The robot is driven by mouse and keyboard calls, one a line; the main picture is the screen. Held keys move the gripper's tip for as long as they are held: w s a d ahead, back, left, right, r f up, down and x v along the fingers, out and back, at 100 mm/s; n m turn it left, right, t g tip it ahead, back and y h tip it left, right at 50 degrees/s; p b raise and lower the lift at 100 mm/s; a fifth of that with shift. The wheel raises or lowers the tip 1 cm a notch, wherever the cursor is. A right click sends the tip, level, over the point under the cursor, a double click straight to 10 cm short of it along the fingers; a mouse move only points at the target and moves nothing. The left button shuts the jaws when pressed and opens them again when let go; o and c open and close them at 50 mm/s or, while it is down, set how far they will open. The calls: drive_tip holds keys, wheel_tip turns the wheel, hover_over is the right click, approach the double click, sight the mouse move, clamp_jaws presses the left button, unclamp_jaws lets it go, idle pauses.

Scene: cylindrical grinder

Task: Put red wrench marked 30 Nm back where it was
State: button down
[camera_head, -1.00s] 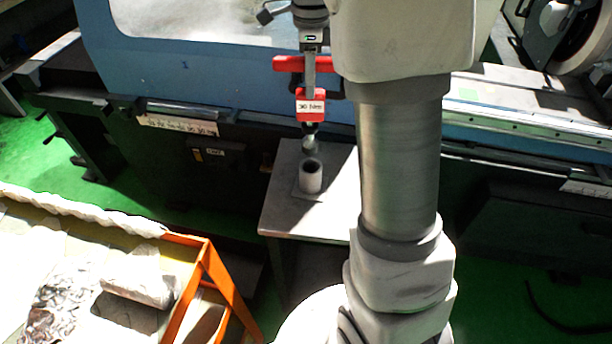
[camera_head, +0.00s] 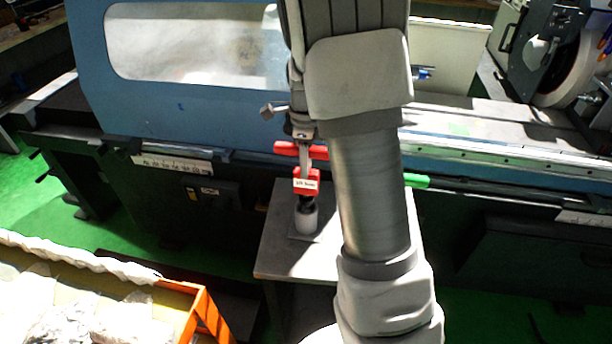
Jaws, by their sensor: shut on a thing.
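The red wrench (camera_head: 306,186) hangs upright from my gripper (camera_head: 304,163), which is shut on it. Its white label is too small to read surely. Its red upper part shows on both sides of the fingers. The dark lower end of the wrench meets the mouth of a pale grey cylindrical holder (camera_head: 307,221) and seems to be inside it; how deep is hidden. The holder stands on a small square plate on a grey table (camera_head: 282,262).
My arm covers the right part of the table. A green handle (camera_head: 415,181) shows just right of it. The blue machine (camera_head: 180,105) stands close behind the table. An orange-framed bin (camera_head: 205,312) is at the lower left.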

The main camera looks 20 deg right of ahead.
sight(306, 185)
drive_tip(key=shift+f, duration=2.25)
drive_tip(key=shift+f, duration=0.15)
drive_tip(key=c, duration=0.6)
unclamp_jaws()
drive_tip(key=shift+o, duration=0.2)
